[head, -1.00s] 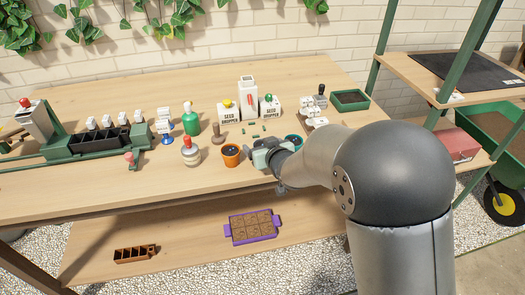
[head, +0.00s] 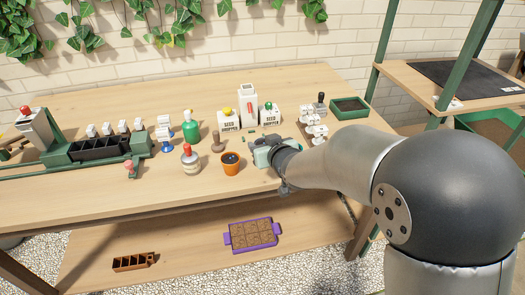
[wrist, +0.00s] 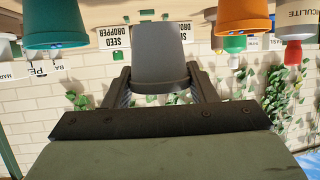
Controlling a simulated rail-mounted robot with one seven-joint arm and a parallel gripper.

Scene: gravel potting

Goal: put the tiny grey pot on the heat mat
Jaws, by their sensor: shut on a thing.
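The tiny grey pot (wrist: 160,52) is between the two fingers of my gripper (wrist: 158,82) in the wrist view, which shows the scene upside down. The fingers are shut on its sides. In the head view my gripper (head: 264,152) is over the potting table, just right of the orange pot; the grey pot is hidden there. A flat black mat (head: 465,72), which looks like the heat mat, lies on the side shelf at the right, well away from the gripper. I cannot tell whether the pot is clear of the table.
The orange pot (head: 231,162) and a red-capped bottle (head: 190,158) stand left of my gripper. A green pot (wrist: 55,24) is close by in the wrist view. Seed dropper boxes (head: 228,120) stand behind. A green tray (head: 349,108) and a green post (head: 452,75) lie toward the mat.

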